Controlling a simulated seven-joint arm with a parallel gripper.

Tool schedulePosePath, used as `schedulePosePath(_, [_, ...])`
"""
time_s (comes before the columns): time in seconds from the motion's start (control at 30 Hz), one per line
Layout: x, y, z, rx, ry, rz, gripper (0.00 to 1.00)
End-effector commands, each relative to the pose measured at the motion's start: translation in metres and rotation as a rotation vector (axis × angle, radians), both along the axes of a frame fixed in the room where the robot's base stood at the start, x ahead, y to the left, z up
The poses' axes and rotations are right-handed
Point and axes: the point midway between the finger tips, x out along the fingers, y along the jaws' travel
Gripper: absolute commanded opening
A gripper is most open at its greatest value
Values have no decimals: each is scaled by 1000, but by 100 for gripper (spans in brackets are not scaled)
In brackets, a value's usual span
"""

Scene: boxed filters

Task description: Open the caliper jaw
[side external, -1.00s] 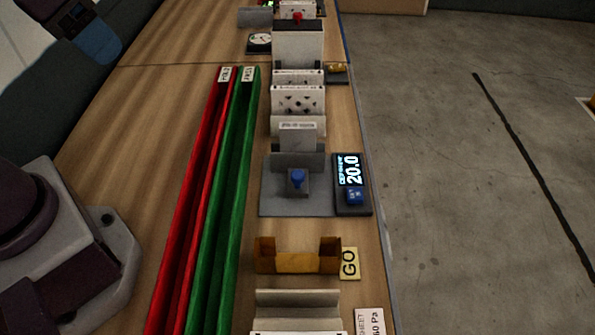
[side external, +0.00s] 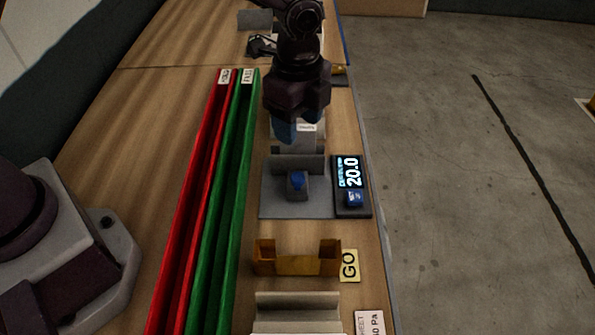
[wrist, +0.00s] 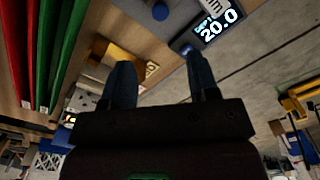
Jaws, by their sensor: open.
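The caliper (side external: 268,205) is a grey plate with an upright grey wall at its back. A small grey block with a blue knob (side external: 297,180) stands on the plate in front of the wall, with a space between them. The dark readout (side external: 350,172) on its right shows 20.0. My gripper (side external: 285,130) is behind and above the caliper wall, apart from the knob. In the wrist view its two blue fingers (wrist: 159,62) are spread with nothing between them. The knob (wrist: 160,11) and readout (wrist: 213,25) show at that view's top edge.
Red (side external: 198,170) and green (side external: 225,180) channels run along the left. An orange-brown GO gauge (side external: 296,264) and a pale grooved block (side external: 297,300) stand in front of the caliper. The table's right edge lies just past the readout.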

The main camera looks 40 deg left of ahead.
Motion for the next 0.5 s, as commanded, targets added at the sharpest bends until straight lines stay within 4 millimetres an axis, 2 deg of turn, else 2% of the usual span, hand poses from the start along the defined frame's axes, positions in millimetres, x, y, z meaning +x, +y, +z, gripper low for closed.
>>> schedulePosePath(0.17, [1,1,-2,0,-4,-99,55])
schedulePosePath(0.27, [0,1,-11,1,-1,-104,55])
schedulePosePath(0.5, [-1,1,-57,2,2,-102,55])
